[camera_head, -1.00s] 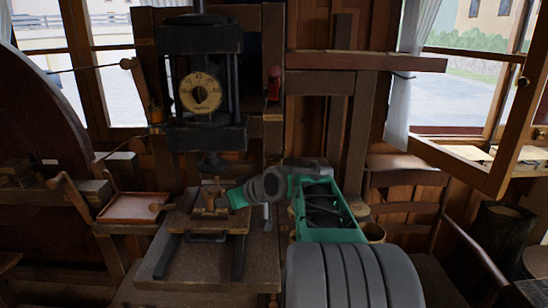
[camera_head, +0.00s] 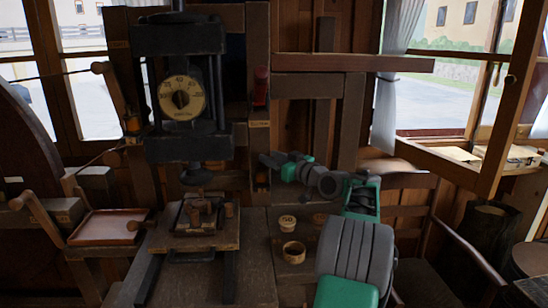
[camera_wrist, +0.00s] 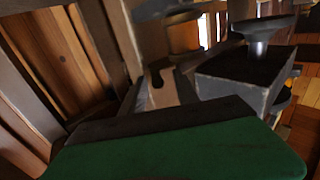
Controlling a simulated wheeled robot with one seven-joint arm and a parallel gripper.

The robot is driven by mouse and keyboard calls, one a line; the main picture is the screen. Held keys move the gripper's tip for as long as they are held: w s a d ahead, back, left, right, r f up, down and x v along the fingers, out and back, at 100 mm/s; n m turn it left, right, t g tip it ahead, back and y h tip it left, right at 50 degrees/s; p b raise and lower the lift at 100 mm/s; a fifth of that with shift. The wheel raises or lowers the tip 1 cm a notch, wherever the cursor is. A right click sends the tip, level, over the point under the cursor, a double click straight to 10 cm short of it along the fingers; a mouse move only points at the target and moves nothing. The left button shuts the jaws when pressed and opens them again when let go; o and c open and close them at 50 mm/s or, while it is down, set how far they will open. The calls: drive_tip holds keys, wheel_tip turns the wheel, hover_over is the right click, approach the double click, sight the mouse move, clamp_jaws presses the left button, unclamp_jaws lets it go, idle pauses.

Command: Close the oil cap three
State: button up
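I cannot tell for certain which thing is oil cap three. Small round wooden pieces stand on the bench right of the press: a pale-topped one (camera_head: 288,222), an open ring-like cup (camera_head: 293,252) and a partly hidden one (camera_head: 320,219). My gripper (camera_head: 268,160) is raised behind and above them, at the wooden post right of the press, apart from the pieces. Its fingers are too small and dark to read. The wrist view shows a green and dark part of my arm across the bottom, with no clear fingertips.
A dark press with a round dial (camera_head: 182,98) stands left of my arm. Small wooden parts sit on its bed block (camera_head: 197,240). A reddish tray (camera_head: 108,228) lies further left. A red object (camera_head: 261,88) is on the post. A chair (camera_head: 410,200) stands right.

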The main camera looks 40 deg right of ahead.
drive_tip(key=shift+c, duration=0.3)
drive_tip(key=shift+s, duration=0.1)
clamp_jaws()
